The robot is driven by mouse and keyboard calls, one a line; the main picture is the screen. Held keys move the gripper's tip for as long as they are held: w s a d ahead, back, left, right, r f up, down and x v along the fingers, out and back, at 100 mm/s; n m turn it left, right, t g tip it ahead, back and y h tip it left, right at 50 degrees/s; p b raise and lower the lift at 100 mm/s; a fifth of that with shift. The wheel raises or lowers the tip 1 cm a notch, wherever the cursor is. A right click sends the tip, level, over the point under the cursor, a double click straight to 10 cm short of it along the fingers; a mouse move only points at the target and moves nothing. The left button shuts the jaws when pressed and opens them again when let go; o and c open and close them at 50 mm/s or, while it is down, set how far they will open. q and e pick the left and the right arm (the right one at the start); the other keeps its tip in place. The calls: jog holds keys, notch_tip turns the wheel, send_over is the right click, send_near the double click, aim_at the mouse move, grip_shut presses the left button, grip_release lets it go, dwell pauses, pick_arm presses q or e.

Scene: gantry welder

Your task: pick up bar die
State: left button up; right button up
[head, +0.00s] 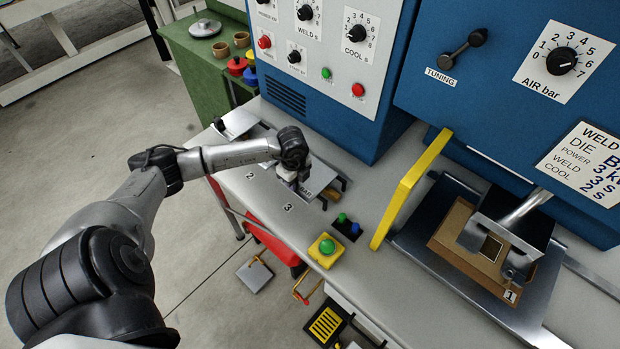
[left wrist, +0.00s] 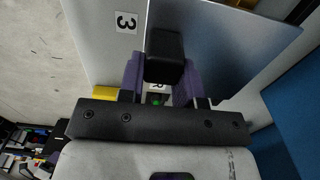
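The bar die (head: 318,181) is a silver plate lettered BAR on the bench, beside the label 3. In the left wrist view its plate (left wrist: 215,45) fills the upper right, and a black handle block (left wrist: 165,57) stands up from it. My left gripper (head: 294,180) is low over the die, partly hiding it. In the left wrist view its purple fingers (left wrist: 162,80) lie on either side of the black handle, with no clear gap showing. I cannot tell whether they press on it. The plate appears to rest at bench level. My right gripper is not in view.
A yellow guard bar (head: 411,189) and the press with a brown die (head: 467,253) stand farther right. The blue cabinet (head: 330,112) rises behind.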

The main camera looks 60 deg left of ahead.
pick_arm(q)
grip_shut()
jog(key=shift+r, duration=0.2)
dwell(0.4)
